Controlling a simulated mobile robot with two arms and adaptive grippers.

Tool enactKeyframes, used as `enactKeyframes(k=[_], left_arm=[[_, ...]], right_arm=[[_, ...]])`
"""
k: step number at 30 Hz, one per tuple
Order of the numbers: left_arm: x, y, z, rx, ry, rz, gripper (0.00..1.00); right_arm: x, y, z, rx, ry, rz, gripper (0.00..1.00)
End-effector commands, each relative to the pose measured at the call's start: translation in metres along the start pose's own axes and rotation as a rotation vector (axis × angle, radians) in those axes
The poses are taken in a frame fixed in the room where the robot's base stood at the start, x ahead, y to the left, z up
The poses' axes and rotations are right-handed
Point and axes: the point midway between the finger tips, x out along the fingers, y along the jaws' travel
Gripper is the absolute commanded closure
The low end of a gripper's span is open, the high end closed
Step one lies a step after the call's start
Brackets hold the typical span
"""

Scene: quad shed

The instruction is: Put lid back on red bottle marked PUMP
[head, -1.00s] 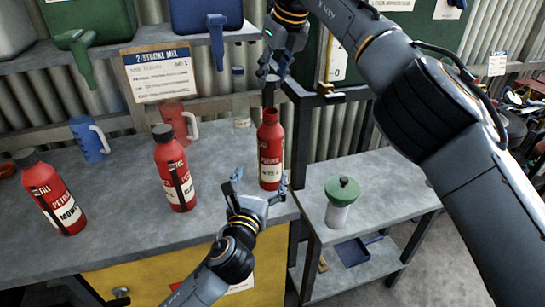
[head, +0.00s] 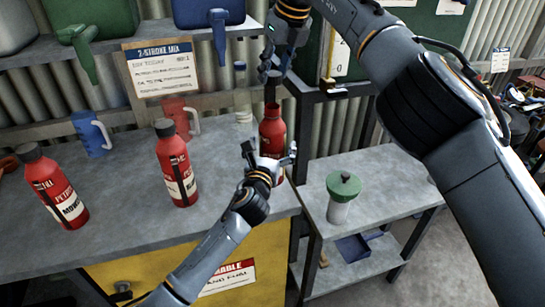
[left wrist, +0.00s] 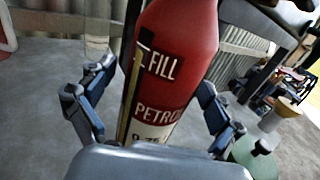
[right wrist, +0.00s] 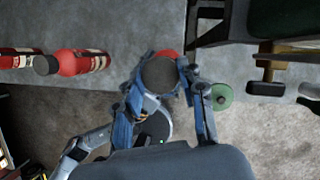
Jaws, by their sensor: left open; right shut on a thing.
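An open red bottle (head: 272,128) stands upright near the right end of the workbench, its neck bare. Its label shows FILL and PETROL in the left wrist view (left wrist: 172,70); I cannot read PUMP. My left gripper (head: 269,152) is open at the bottle's lower half, with one finger on either side; whether they touch it is unclear. My right gripper (head: 272,72) is above the bottle, shut on a dark round lid (right wrist: 158,74). In the right wrist view the lid hides most of the bottle below, leaving only a bit of red.
Two capped red bottles (head: 177,165) (head: 52,188) stand to the left on the bench (head: 125,215). Blue (head: 91,134) and red (head: 178,118) jugs are behind. A green-lidded jar (head: 342,198) stands on the lower side table. A post rises close behind the bottle.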

Motion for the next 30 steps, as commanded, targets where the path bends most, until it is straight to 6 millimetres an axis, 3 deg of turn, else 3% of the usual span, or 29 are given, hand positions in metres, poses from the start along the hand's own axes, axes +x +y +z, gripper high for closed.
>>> enactKeyframes(k=[12,24,30], left_arm=[[0.006,-0.001,0.0,0.0,0.0,-0.002,0.08],[0.006,-0.001,0.0,0.0,0.0,-0.002,0.9],[0.006,-0.001,0.0,0.0,0.0,-0.001,0.93]], right_arm=[[0.0,0.0,0.0,0.0,0.0,0.0,0.7],[0.0,0.0,0.0,0.0,0.0,0.0,0.7],[0.011,-0.002,-0.004,0.0,0.0,0.0,0.7]])
